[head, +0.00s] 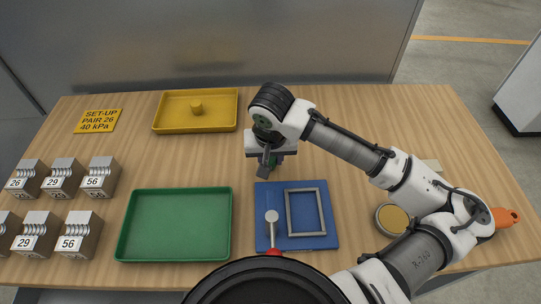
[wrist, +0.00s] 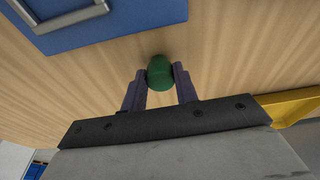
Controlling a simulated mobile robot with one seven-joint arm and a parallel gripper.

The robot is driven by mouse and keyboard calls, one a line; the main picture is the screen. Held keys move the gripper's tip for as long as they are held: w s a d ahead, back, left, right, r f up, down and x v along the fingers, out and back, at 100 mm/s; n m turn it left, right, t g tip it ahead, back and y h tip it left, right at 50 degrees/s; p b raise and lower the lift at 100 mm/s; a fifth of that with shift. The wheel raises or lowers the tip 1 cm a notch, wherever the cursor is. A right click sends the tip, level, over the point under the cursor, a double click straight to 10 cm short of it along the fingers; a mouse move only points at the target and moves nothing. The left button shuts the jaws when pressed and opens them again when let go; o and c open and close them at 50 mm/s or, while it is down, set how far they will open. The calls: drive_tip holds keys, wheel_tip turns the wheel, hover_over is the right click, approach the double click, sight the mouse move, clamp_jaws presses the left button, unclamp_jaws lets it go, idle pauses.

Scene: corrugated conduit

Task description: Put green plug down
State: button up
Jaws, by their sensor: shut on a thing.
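The green plug (wrist: 160,73) is between the two fingers of my gripper (wrist: 159,82) in the wrist view, and the fingers are shut on it. In the head view my gripper (head: 270,163) points down over the wooden table, just behind the blue mat, and only a bit of green shows by the fingers. I cannot tell whether the plug touches the table.
A blue mat (head: 263,205) holds a grey frame (head: 289,212) and a light round-headed tool (head: 272,217). A green tray (head: 180,192) is empty. A yellow tray (head: 168,118) holds a yellow knob (head: 196,108). Numbered blocks (head: 95,187) stand left. Bare wood surrounds my gripper.

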drive_tip(key=shift+f, duration=0.1)
drive_tip(key=o, duration=0.9)
drive_tip(key=shift+o, duration=0.2)
